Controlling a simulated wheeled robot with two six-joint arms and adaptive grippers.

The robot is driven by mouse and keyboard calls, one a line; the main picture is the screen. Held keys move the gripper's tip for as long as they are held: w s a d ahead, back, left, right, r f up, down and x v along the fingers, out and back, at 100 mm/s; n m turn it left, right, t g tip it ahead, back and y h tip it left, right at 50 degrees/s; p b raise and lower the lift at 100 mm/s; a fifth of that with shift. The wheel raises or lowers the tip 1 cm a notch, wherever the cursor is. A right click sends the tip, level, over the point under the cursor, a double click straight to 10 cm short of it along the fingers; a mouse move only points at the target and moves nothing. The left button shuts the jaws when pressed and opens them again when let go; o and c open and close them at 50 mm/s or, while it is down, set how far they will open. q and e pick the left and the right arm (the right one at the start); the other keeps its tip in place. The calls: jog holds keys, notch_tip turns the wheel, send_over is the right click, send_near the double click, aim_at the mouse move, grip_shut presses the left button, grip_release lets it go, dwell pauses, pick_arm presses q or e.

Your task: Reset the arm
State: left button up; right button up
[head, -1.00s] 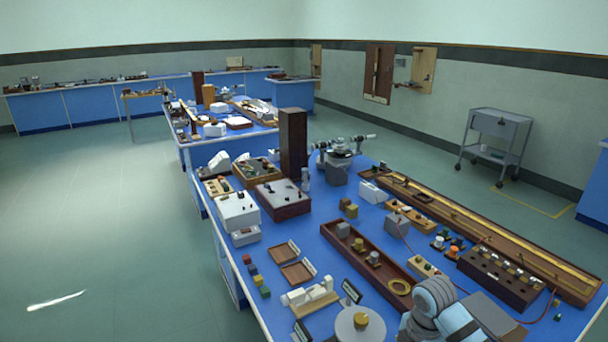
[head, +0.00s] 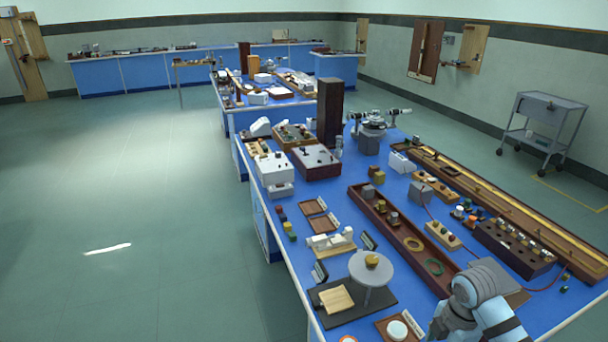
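One of my arms, grey and light blue, reaches in at the bottom right over the near bench (head: 290,270). It appears to be my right arm. Its dark grey end, where my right gripper (head: 446,324) seems to be, is bent down and partly cut off by the lower edge. The fingers cannot be made out, so I cannot tell whether they are open or shut. No held thing shows. My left arm and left gripper are out of view.
Beside my arm are a long brown tray (head: 380,218) with rings and blocks, a round grey stand (head: 371,267) and a dark board (head: 350,308). A dark row box (head: 513,247) lies to the right. The floor (head: 130,220) at left is clear.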

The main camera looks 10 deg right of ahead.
jog(key=s+a+f+m+t, duration=0.2)
jog(key=s+a+f+m, duration=0.3)
jog(key=s+a+m, duration=0.3)
jog(key=s+a+r+m+t, duration=0.2)
jog(key=s+a+m, duration=0.4)
jog(key=s+m, duration=0.15)
jog(key=s+d+f+m+g+b, duration=0.1)
jog(key=s+f+b, duration=0.15)
jog(key=f, duration=1.25)
jog(key=s+d+f+m+g+b, duration=0.1)
jog(key=s+d+f, duration=0.15)
jog(key=f, duration=1.15)
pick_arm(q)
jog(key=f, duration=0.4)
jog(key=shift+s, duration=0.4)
pick_arm(e)
jog(key=s+f, duration=0.7)
jog(key=s, duration=0.2)
jog(key=shift+s+a+g+h, duration=0.25)
jog(key=shift+s+g+h, duration=0.05)
jog(key=shift+g+h, duration=0.1)
jog(key=shift+n, duration=0.25)
